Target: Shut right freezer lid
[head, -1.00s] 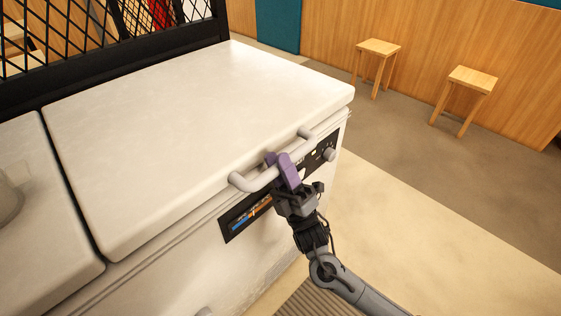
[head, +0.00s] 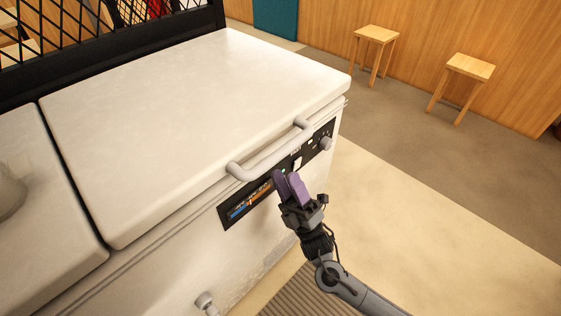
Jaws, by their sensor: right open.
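The right freezer lid (head: 190,120) is a large white slab lying flat on the freezer body (head: 170,270). It looks level and down, with only a narrow seam along its front. Its pale grey bar handle (head: 265,158) runs along the front edge, and the whole bar is visible. My right gripper (head: 288,178), with purple fingers, is in front of the control panel, just below and apart from the handle. Its fingers are parted and hold nothing. My left gripper is not in view.
The left lid (head: 45,215) lies beside the right one across a dark gap, with a grey rounded object (head: 8,190) at the left edge. A black mesh frame (head: 110,45) stands behind. Two wooden stools (head: 470,68) are at the far right. The floor right of the freezer is clear.

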